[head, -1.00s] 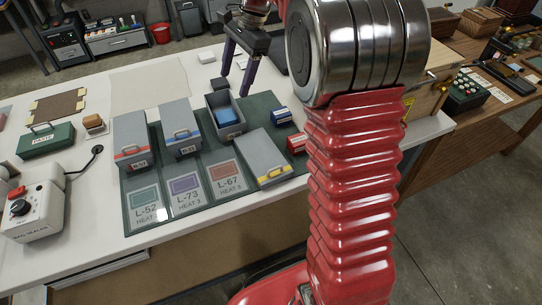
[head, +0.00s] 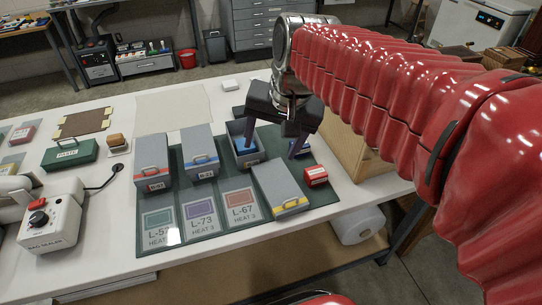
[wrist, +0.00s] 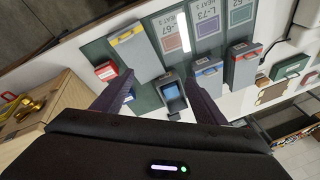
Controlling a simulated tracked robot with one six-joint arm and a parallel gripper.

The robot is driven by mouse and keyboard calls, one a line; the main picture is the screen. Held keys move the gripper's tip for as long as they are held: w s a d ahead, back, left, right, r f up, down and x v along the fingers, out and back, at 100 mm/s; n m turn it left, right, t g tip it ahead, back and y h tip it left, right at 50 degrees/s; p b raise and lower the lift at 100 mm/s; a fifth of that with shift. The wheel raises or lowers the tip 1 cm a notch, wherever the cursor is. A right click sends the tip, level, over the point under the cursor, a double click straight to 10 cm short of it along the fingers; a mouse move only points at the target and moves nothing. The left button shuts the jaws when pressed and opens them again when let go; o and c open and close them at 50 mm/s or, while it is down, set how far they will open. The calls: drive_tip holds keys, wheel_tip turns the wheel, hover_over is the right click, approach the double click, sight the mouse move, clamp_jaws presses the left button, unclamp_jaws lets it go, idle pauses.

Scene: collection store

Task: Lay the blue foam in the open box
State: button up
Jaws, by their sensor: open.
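The open grey box (head: 238,133) stands on the dark green mat, right of two closed boxes. The blue foam (head: 246,147) shows inside it, partly hidden by my finger. In the wrist view the foam (wrist: 174,96) lies within the walls of the open box (wrist: 167,80). My gripper (head: 270,151) is open and empty, pointing down at the box's right side; it also shows in the wrist view (wrist: 161,75), with the box between its dark fingers. I cannot tell whether a finger touches the box.
Closed boxes with red (head: 152,160) and blue (head: 198,152) bands stand left. A small red box (head: 315,176) sits right, near a wooden crate (head: 357,150).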

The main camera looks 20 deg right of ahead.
drive_tip(key=s+f+n+t+h, duration=0.1)
drive_tip(key=s+f+n, duration=0.3)
drive_tip(key=s, duration=0.6)
drive_tip(key=shift+s+f+n+t, duration=0.4)
drive_tip(key=shift+n+t, duration=0.1)
drive_tip(key=shift+n, duration=0.4)
drive_tip(key=shift+d, duration=0.1)
idle(0.3)
